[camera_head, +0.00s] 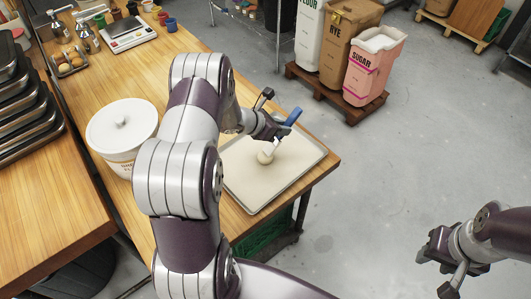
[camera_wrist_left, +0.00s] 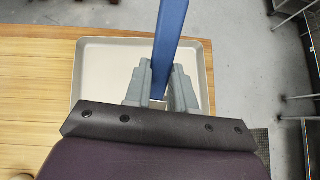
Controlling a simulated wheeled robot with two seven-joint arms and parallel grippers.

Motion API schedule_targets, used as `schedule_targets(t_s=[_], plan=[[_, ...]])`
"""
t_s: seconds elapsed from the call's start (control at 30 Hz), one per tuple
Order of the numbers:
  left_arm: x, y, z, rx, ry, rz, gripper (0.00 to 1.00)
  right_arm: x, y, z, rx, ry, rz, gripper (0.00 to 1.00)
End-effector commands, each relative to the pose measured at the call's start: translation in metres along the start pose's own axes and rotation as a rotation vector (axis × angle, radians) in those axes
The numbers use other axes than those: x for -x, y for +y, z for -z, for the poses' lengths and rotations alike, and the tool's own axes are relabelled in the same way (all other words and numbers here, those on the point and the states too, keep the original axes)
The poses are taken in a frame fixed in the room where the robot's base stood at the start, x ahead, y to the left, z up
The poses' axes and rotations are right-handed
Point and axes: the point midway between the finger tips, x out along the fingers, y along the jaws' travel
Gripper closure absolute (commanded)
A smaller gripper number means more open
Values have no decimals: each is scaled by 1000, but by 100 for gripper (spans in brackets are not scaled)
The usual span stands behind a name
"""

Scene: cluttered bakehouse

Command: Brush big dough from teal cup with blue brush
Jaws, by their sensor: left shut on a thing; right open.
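My left gripper (camera_head: 280,131) is shut on the blue brush (camera_head: 293,116) over the tray. In the left wrist view the blue handle (camera_wrist_left: 168,40) rises between the fingers (camera_wrist_left: 161,90). The brush's pale head points down at a round pale dough ball (camera_head: 265,157) on the tray; I cannot tell whether they touch. Small coloured cups (camera_head: 171,24) stand at the far end of the table; which one is teal is too small to tell. My right gripper (camera_head: 438,258) is open and empty over the floor at lower right.
The shallow metal tray (camera_head: 250,192) lies near the table's right edge. A white lidded tub (camera_head: 121,122) stands left of my arm. A scale (camera_head: 126,35) is farther back.

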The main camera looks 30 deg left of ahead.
Motion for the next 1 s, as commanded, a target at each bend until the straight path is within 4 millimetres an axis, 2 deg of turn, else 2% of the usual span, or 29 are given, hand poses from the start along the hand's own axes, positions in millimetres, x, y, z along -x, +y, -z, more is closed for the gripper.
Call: schedule_targets(t_s=[0.23, 0.57, 1.0], plan=[[0, 14, -1, -1, -1, 0, 100, 0, 0, 0, 0, 0, 0, 57], [2, 15, -3, -1, -1, 0, 100, 3, 0, 0, 0, 0, 0, 57], [38, 15, -46, 0, 0, 0, 100, 40, 0, 5, 0, 0, 0, 57]])
